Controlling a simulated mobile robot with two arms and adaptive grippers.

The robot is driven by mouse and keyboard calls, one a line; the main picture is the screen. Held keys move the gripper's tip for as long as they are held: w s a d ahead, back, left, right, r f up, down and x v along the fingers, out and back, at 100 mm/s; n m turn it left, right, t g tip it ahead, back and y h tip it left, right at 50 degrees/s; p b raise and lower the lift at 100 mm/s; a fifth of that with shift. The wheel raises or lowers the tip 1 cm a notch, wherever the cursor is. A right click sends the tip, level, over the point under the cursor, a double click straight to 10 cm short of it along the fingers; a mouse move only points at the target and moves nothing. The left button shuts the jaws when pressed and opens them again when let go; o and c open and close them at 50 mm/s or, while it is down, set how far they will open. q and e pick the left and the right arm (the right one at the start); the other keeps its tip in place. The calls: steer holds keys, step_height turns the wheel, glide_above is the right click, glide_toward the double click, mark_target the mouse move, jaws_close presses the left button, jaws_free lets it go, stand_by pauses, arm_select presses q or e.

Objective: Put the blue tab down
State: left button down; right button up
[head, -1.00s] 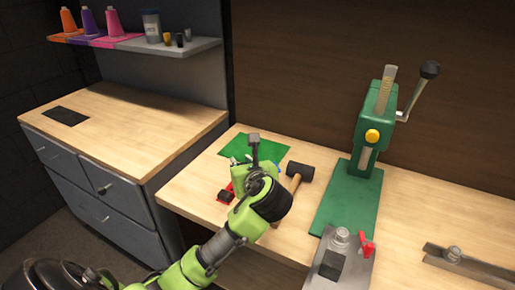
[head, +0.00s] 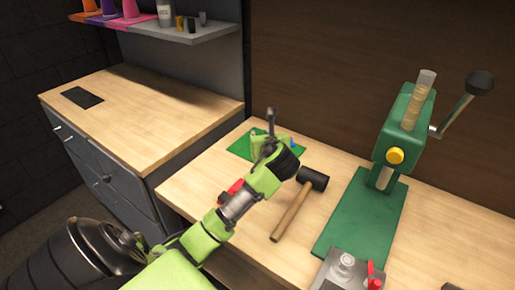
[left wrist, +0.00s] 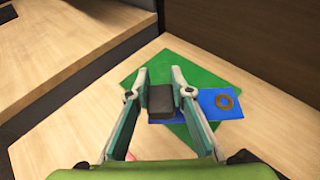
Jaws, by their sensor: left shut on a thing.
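The blue tab (left wrist: 207,100) is a flat blue strip with a brass-coloured ring near its right end and a dark block at its left part. My left gripper (left wrist: 161,88) is shut on that dark block, one finger on each side. The tab is over the green mat (left wrist: 190,62); whether it touches the mat I cannot tell. In the head view my left gripper is over the mat (head: 240,147), and a bit of blue shows beside it. My right gripper is out of view.
A mallet (head: 293,207) lies right of my left arm. A red piece (head: 236,186) is partly hidden by the arm. A green hand press (head: 402,130) stands to the right, and a metal fixture (head: 343,270) is in front of it. The left cabinet top (head: 140,110) is mostly clear.

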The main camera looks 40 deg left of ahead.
arm_select(q)
steer(key=a+f, duration=0.1)
steer(key=w+a+f, duration=0.1)
steer(key=f, duration=0.1)
steer(key=w+a+f, duration=0.1)
steer(key=shift+w+a+f+b, duration=0.2)
steer(key=shift+a+f+b, duration=0.1)
steer(key=shift+f, duration=0.1)
steer(key=shift+w+a+f, duration=0.2)
steer(key=shift+a+f, duration=0.15)
steer(key=shift+f, duration=0.1)
steer(key=f, duration=0.3)
steer(key=shift+w+a+f, duration=0.15)
steer(key=shift+a+f, duration=0.05)
steer(key=shift+f, duration=0.1)
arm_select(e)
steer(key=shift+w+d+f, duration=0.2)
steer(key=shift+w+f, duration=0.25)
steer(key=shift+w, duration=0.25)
arm_select(q)
steer(key=shift+f, duration=0.1)
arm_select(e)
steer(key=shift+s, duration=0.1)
arm_select(q)
steer(key=c, duration=1.8)
jaws_free()
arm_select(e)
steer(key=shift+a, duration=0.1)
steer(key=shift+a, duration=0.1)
